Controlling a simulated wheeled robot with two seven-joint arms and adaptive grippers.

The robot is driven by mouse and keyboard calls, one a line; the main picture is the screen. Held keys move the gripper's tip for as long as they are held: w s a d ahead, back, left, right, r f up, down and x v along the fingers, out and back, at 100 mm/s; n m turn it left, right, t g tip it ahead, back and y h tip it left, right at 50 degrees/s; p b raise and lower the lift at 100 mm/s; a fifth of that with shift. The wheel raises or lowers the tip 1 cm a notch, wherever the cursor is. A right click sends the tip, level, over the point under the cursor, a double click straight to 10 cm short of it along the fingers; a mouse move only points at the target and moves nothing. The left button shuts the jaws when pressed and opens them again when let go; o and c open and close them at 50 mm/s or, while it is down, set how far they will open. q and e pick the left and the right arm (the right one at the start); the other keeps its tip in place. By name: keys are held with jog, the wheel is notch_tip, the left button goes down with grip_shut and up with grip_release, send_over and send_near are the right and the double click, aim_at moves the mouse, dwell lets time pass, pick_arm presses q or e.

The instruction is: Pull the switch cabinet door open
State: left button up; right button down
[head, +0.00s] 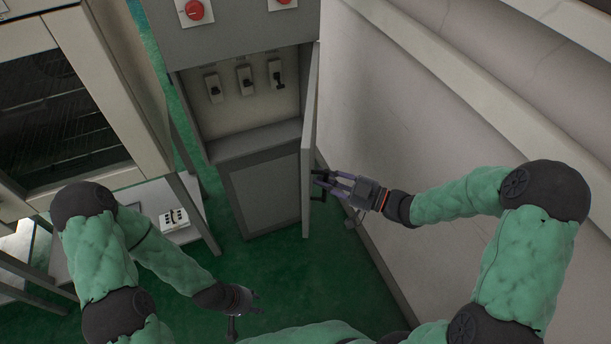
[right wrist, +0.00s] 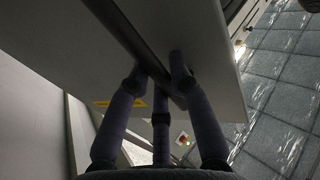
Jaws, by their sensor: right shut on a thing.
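The grey switch cabinet (head: 270,187) stands at the centre of the head view. Its door (head: 309,130) is swung out to the right and shows nearly edge-on. Inside the open upper part, several small switches (head: 245,79) are visible. My right gripper (head: 323,184) is shut on the dark door handle (head: 318,198), on the door's outer face. In the right wrist view, the fingers (right wrist: 165,72) close around the handle bar (right wrist: 140,40) against the grey door panel (right wrist: 210,40). My left gripper (head: 246,309) is low, away from the cabinet, with its fingers apart and empty.
A pale wall (head: 400,110) runs close along the right, behind my right arm. A cream cabinet with a dark window (head: 55,110) stands at the left. A white socket block (head: 174,218) rests on a low shelf. Green floor (head: 320,270) is clear before the cabinet.

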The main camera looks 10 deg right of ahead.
jog(key=d+p, duration=0.1)
jog(key=d, duration=0.8)
jog(key=shift+s+d, duration=0.25)
jog(key=shift+d, duration=0.15)
jog(key=c, duration=1.4)
grip_release()
jog(key=shift+s+d, duration=0.1)
jog(key=shift+v, duration=3.65)
